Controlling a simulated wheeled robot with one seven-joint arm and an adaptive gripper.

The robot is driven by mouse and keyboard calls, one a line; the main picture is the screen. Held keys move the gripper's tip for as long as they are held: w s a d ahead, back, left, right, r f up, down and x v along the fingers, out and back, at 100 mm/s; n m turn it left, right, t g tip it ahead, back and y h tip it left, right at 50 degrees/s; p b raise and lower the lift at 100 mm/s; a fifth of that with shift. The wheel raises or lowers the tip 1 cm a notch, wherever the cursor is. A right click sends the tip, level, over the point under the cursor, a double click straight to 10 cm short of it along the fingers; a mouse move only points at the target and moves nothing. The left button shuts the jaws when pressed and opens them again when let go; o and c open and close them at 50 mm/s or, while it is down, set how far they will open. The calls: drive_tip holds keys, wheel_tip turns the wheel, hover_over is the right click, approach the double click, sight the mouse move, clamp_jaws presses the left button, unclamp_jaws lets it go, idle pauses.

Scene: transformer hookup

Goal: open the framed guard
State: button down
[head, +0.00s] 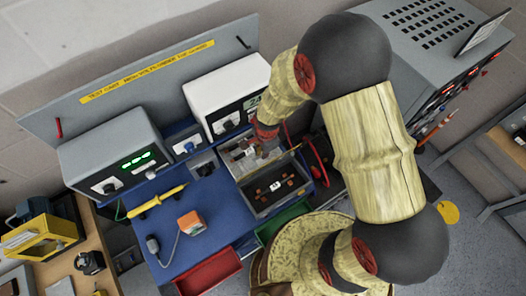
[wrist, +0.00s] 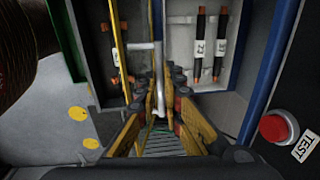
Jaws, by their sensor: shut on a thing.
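The framed guard belongs to the grey open-topped box (head: 268,208) on the blue bench in the head view. A thin yellow edge of the guard (head: 280,158) crosses the box's middle. In the wrist view the guard's yellow edge (wrist: 118,50) runs up the picture, with a pale bar handle (wrist: 158,28) beside it. My gripper (wrist: 164,82) is closed around the lower part of this handle, its fingertips on either side. In the head view my arm covers much of the gripper. The guard's pane and exact angle are hard to make out.
Dark fuse-like rods (wrist: 198,48) with white labels lie inside the box, right of the fingers. A red button (wrist: 276,127) with a TEST label is at lower right. A white instrument (head: 226,90) stands behind the box, and red and green trays (head: 210,273) lie in front.

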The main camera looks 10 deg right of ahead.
drive_tip(key=w, duration=0.1)
drive_tip(key=w+a+b, duration=0.1)
drive_tip(key=w+f+b, duration=0.1)
drive_tip(key=shift+w+a, duration=0.25)
drive_tip(key=shift+w, duration=0.15)
drive_tip(key=c, duration=2.6)
unclamp_jaws()
drive_tip(key=shift+w+a+r, duration=0.1)
drive_tip(key=shift+r, duration=0.05)
drive_tip(key=o, duration=0.4)
drive_tip(key=shift+s+r, duration=0.1)
drive_tip(key=shift+s, duration=0.1)
drive_tip(key=shift+o, duration=1.4)
wheel_tip(320, 180, up, 9)
drive_tip(key=w+p, duration=0.2)
drive_tip(key=p, duration=0.3)
drive_tip(key=shift+a, duration=0.3)
